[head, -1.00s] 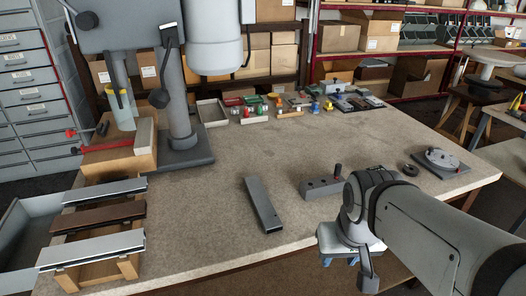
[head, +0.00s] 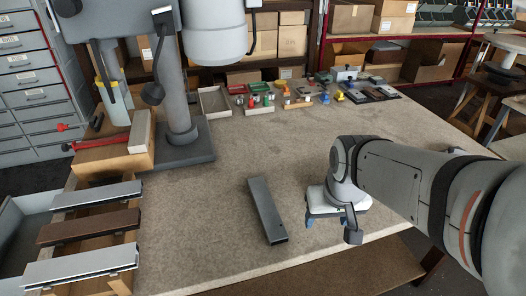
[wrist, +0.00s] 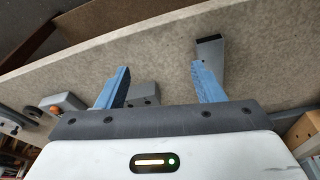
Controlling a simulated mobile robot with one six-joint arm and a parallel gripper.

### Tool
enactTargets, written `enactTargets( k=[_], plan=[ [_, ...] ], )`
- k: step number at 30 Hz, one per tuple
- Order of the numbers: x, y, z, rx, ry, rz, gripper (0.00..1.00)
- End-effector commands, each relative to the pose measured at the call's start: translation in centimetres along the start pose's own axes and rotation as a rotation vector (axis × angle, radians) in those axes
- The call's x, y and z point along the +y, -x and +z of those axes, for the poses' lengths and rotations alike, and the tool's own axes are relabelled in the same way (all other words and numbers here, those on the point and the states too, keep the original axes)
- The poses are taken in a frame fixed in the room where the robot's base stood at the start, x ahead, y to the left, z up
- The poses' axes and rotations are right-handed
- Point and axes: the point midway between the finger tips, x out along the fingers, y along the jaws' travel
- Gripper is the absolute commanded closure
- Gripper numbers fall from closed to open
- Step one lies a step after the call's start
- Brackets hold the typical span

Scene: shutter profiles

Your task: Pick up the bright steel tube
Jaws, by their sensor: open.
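A straight grey metal tube (head: 267,210) of rectangular section lies on the bench top near its front edge, left of my gripper. It points away from the edge, slightly slanted. In the wrist view the tube (wrist: 211,55) shows its dark end and lies just beyond the tip of the right blue finger, which hides part of it. My gripper (head: 327,222) is open and empty, pointing down to the right of the tube; its blue fingers (wrist: 159,68) stand wide apart in the wrist view. The tube is not between them as far as I can see.
A wooden rack (head: 65,285) with several profiles stands at the front left, by the drill press (head: 183,100). Small parts and trays (head: 262,107) lie at the back. A grey block (wrist: 143,93) shows by the left finger. The bench middle is clear.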

Motion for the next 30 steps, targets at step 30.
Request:
enactTargets(
  k=[30],
  plan=[
    [-10.7,-11.4,-12.5,0.035,0.207,-0.056,0.26]
  ],
)
